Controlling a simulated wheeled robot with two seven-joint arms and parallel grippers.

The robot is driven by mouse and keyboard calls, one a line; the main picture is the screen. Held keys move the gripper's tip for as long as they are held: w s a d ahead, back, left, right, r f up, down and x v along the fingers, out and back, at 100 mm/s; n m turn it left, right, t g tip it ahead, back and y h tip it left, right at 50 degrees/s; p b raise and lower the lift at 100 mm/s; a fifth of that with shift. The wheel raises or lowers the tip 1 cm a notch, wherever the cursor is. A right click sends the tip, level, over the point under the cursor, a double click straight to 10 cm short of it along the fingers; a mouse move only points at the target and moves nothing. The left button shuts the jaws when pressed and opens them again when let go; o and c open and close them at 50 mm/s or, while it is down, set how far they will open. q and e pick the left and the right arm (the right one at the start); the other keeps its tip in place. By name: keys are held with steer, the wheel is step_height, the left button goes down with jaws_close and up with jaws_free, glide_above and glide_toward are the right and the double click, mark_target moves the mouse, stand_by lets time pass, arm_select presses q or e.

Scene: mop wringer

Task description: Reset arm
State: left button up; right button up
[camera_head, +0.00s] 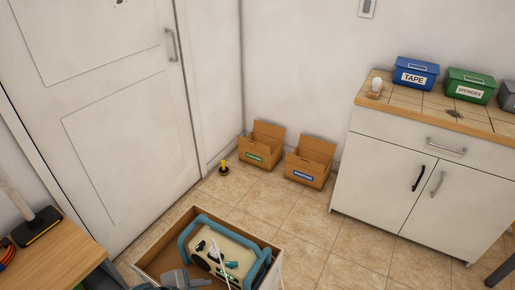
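Neither of my grippers can be made out in the head view. The task names no object. On the tile floor at the bottom middle stands an open cardboard box (152,262). In it is a cream and teal device (236,256) with dark and green small parts on its face. A grey item (178,279) shows at the box's front, partly cut off by the picture's lower edge, and I cannot tell what it is.
A wooden table (62,254) with a black-headed tool (38,226) stands at left. A white cabinet (385,185) carries a blue TAPE bin (414,78) and a green SPONGES bin (468,90). Two cardboard boxes (258,154) (307,172) sit by the wall.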

arm_select(q)
steer(key=s+a+f+n+g+y, duration=0.1)
steer(key=s+a+f+n+y, duration=0.2)
steer(key=s+n, duration=0.45)
steer(key=s+a+f+n+g+y, duration=0.1)
steer(key=s+a+f+n, duration=0.1)
steer(key=s+a+n, duration=0.55)
steer(key=w+d+f+m+t+h, duration=0.1)
steer(key=w+d+f, duration=0.1)
steer(key=f, duration=0.8)
steer(key=w+d+f+m+t, duration=0.1)
steer(key=w+d+f, duration=0.2)
steer(key=f, duration=0.6)
steer(key=s+d+f, duration=0.1)
steer(key=f, duration=0.6)
steer(key=s+d+f+t, duration=0.1)
steer(key=s+f, duration=0.1)
steer(key=f, duration=0.5)
steer(key=shift+s+f+h, duration=0.25)
steer(key=shift+f+h, duration=0.15)
